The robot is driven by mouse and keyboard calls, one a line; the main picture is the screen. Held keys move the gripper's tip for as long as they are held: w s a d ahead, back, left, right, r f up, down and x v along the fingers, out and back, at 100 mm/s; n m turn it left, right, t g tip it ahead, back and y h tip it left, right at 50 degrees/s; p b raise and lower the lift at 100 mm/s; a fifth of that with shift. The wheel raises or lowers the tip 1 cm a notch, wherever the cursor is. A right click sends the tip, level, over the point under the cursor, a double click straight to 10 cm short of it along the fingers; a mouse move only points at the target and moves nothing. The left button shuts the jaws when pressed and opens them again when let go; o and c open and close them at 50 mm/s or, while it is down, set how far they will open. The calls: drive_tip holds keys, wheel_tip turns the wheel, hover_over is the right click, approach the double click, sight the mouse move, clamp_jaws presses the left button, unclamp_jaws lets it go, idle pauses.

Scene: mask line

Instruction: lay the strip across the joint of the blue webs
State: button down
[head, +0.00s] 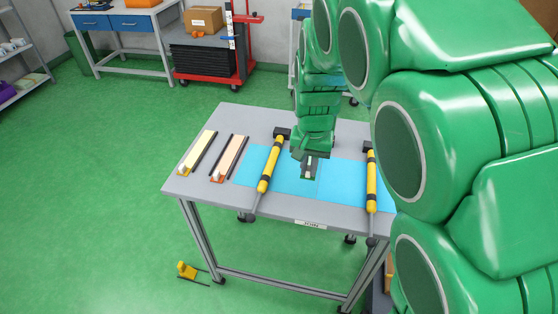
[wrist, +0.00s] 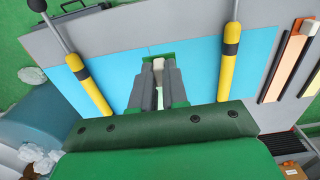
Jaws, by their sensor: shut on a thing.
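Two light blue webs lie flat on the grey table. In the head view one is left of my gripper (head: 310,167) and the other (head: 345,180) is right of it. A faint seam between them shows near my gripper; the gripper hides part of it. In the wrist view the webs show on both sides of the fingers (wrist: 159,68). My gripper is shut on a small pale strip (wrist: 159,76), seen between the fingers, and points down over the seam area. I cannot tell whether the strip touches the webs.
Yellow-and-black bars (head: 269,164) (head: 371,182) lie across the webs on either side. A yellow strip holder (head: 197,153) and an orange one (head: 229,158) lie at the table's left. A yellow object (head: 187,270) is on the floor. A red cart (head: 212,75) stands behind.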

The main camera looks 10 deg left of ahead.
drive_tip(key=d, duration=0.3)
drive_tip(key=shift+f, duration=0.2)
drive_tip(key=shift+a+f, duration=0.1)
drive_tip(key=shift+f, duration=5)
drive_tip(key=shift+f, duration=0.3)
drive_tip(key=c, duration=1.1)
unclamp_jaws()
drive_tip(key=shift+r, duration=0.1)
